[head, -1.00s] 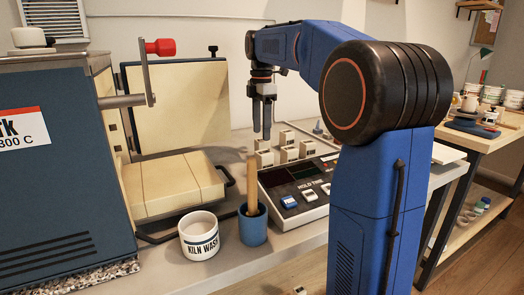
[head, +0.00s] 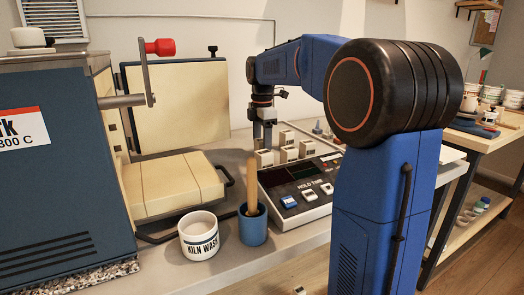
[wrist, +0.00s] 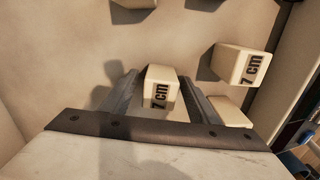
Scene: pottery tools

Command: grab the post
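One post (head: 264,158) is just below my gripper (head: 264,135) in the head view, where the gripper points straight down. In the wrist view a post marked "7 cm" (wrist: 161,88) shows between the two fingers of my open gripper (wrist: 158,80), closer to the right finger. I cannot tell whether the fingertips reach down beside it. Another "7 cm" post (wrist: 240,66) stands to the right, apart from the gripper. A further post (wrist: 228,111) is partly hidden behind the right finger.
The control box (head: 299,193) marked "HOLD TIME" is in front of the posts. A blue cup (head: 252,228) with a wooden handle and a white "KILN WASH" pot (head: 199,236) stand near the front. The open kiln (head: 60,170) fills the left.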

